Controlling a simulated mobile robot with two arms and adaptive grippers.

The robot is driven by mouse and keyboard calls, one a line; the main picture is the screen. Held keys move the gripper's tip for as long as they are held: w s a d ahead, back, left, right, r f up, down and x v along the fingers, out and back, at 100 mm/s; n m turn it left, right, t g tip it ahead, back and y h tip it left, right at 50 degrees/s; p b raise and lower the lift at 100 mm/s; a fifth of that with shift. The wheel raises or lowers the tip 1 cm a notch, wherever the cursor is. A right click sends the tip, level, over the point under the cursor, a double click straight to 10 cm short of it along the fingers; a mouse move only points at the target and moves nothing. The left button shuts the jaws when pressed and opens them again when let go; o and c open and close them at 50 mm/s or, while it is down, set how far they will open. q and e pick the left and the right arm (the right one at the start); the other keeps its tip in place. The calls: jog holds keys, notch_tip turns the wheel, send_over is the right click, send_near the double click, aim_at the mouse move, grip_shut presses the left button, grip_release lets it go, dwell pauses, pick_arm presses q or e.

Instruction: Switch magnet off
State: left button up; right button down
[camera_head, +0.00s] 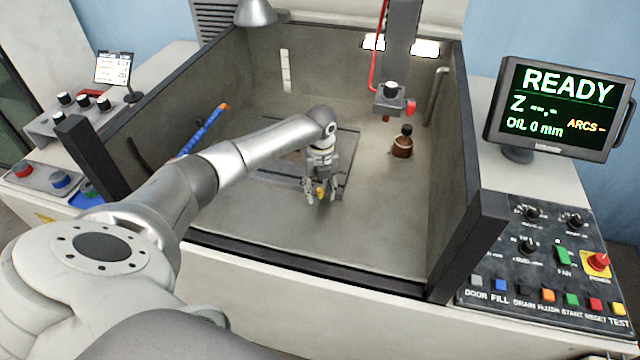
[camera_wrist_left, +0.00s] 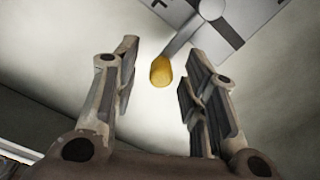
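The magnet is a flat grey plate (camera_head: 342,163) on the tank floor, partly hidden by my left arm. Its lever (camera_wrist_left: 181,40) runs from a round hub (camera_wrist_left: 211,8) to a yellow knob (camera_wrist_left: 161,71). The knob also shows in the head view (camera_head: 320,191). My left gripper (camera_head: 321,195) points down over the front edge of the plate, at the knob. Its fingers are spread (camera_wrist_left: 160,62), with the knob between them in the wrist picture and gaps on both sides. I cannot tell how deep the knob sits between them. My right gripper is out of view.
The tank's front rim (camera_head: 270,259) and side walls surround the arm. A brown bottle (camera_head: 402,145) stands right of the plate, near the hanging electrode head (camera_head: 391,98). A blue tube (camera_head: 203,130) leans at left. Open floor lies in front of the gripper.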

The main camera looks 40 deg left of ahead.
pick_arm(q)
notch_tip(320, 180, up, 12)
jog(key=shift+f, duration=0.15)
dwell(0.6)
